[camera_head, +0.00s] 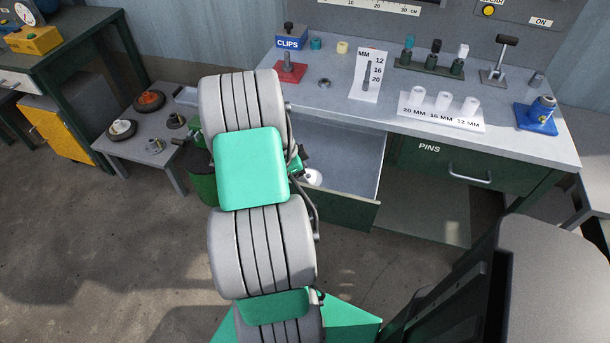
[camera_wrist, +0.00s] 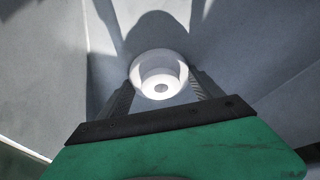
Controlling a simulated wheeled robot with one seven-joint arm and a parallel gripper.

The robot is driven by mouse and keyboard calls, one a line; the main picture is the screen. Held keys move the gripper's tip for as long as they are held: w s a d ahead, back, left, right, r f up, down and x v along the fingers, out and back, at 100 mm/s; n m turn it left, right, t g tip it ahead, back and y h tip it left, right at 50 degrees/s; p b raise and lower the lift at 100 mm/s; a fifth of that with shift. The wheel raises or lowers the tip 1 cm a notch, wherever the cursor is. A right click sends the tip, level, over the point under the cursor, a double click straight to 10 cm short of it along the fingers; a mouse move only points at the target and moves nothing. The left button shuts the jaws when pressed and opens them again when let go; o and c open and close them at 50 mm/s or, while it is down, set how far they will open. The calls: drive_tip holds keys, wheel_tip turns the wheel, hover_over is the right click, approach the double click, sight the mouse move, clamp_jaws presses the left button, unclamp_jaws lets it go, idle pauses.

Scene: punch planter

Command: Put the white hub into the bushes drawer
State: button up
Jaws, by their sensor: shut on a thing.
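The white hub (camera_wrist: 158,72) is a round, flanged piece with a small hole in its centre. My gripper (camera_wrist: 161,84) is shut on it, with one dark finger on each side. In the head view the hub (camera_head: 313,177) shows as a small white piece just right of my arm, over the open drawer (camera_head: 359,165). The drawer has a grey inside and a green front, which bears no readable label from here. In the wrist view the grey drawer interior (camera_wrist: 240,40) surrounds the hub. I cannot tell whether the hub touches the drawer floor. My arm hides the drawer's left part.
The grey workbench (camera_head: 420,137) above holds a sizing card (camera_head: 369,75), several white sleeves (camera_head: 443,102), a red fixture (camera_head: 290,68) and a blue fixture (camera_head: 537,114). A shut PINS drawer (camera_head: 470,174) is right of the open one. A low table (camera_head: 150,150) with wheels stands left.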

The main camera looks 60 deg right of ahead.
drive_tip(key=o, duration=1.5)
drive_tip(key=shift+o, duration=0.2)
drive_tip(key=shift+w+r, duration=0.1)
drive_tip(key=shift+r, duration=0.3)
drive_tip(key=v, duration=1.1)
drive_tip(key=shift+a+r, duration=0.15)
drive_tip(key=shift+a, duration=0.05)
